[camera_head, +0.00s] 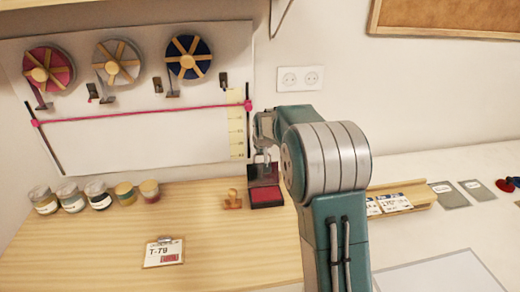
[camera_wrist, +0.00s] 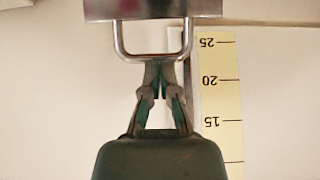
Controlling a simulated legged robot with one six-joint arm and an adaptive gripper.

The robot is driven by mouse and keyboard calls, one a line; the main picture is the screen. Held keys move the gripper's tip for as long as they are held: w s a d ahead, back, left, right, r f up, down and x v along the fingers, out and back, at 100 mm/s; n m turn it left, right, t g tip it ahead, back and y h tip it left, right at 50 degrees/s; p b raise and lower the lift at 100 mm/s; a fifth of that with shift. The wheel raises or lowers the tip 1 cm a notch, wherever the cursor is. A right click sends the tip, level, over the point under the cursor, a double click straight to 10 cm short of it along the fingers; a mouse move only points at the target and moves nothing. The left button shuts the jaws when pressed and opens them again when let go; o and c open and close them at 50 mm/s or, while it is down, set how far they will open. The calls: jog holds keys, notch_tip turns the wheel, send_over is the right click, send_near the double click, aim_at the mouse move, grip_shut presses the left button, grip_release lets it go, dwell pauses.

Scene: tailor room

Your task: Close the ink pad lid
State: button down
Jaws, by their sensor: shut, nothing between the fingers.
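The ink pad (camera_head: 267,197) lies on the wooden desk with its red pad exposed. Its dark lid (camera_head: 256,178) stands raised at the back edge, so it is open. In the wrist view the lid's grey edge (camera_wrist: 105,10) is at the top, with a metal loop handle (camera_wrist: 123,40) sticking out from it. My gripper (camera_wrist: 165,68) is shut and empty, its fingertips overlapping the handle's outer bar. I cannot tell whether they touch it. In the head view my gripper (camera_head: 264,155) is just above the lid, partly hidden by my arm.
A wooden stamp (camera_head: 233,199) stands just left of the ink pad. A tag card (camera_head: 164,252) lies nearer the front. Several jars (camera_head: 98,193) line the back left. A wooden tray (camera_head: 405,198) is to the right. A yellow ruler (camera_wrist: 220,95) hangs on the wall board behind.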

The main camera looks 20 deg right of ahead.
jog(key=shift+s+a+r+t, duration=0.15)
jog(key=shift+s+t, duration=0.35)
jog(key=shift+s, duration=0.05)
